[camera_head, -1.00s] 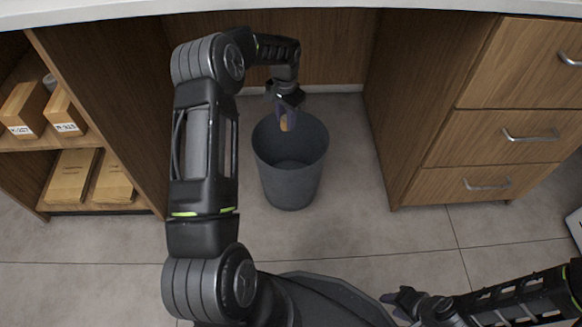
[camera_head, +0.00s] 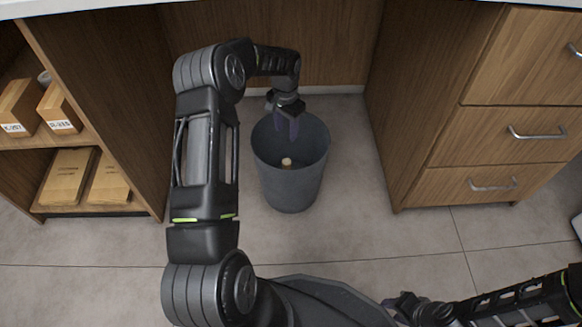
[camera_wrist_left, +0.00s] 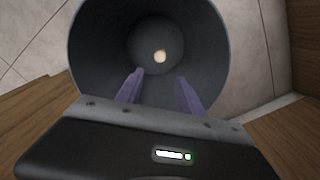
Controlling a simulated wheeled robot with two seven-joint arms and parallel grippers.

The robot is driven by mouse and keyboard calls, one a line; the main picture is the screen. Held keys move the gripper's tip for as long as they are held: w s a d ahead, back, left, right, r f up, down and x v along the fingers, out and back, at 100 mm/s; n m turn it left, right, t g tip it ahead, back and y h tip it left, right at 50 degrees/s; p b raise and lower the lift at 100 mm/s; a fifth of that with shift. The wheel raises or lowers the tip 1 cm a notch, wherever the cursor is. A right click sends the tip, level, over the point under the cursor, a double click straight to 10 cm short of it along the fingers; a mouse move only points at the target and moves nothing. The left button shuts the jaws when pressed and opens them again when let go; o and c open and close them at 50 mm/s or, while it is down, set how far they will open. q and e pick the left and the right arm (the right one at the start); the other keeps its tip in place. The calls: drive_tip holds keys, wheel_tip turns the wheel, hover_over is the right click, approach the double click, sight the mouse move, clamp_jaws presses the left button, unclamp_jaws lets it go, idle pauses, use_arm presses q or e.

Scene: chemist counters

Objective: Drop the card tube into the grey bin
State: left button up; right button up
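The grey bin (camera_head: 291,190) stands on the floor under the counter, and its round opening fills much of the left wrist view (camera_wrist_left: 88,45). The card tube (camera_head: 286,161) is a small tan shape inside the bin, seen nearly end-on. In the left wrist view the tube (camera_wrist_left: 159,57) shows against the bin's bottom, apart from my fingers. My left gripper (camera_head: 289,133) points down over the bin's opening. Its two purple fingers (camera_wrist_left: 160,88) are spread apart with nothing between them. My right gripper (camera_head: 395,303) is low at the right, and its fingertips are unclear.
A wooden drawer unit (camera_head: 490,150) stands right of the bin. An open shelf (camera_head: 30,143) with labelled boxes (camera_head: 60,108) and flat packets stands at the left. The tiled floor (camera_head: 400,235) in front of the bin is clear.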

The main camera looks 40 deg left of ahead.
use_arm(q)
drive_tip(key=shift+o, duration=0.7)
wheel_tip(320, 180, up, 8)
drive_tip(key=p, duration=0.3)
drive_tip(key=shift+f, duration=0.15)
idle(0.4)
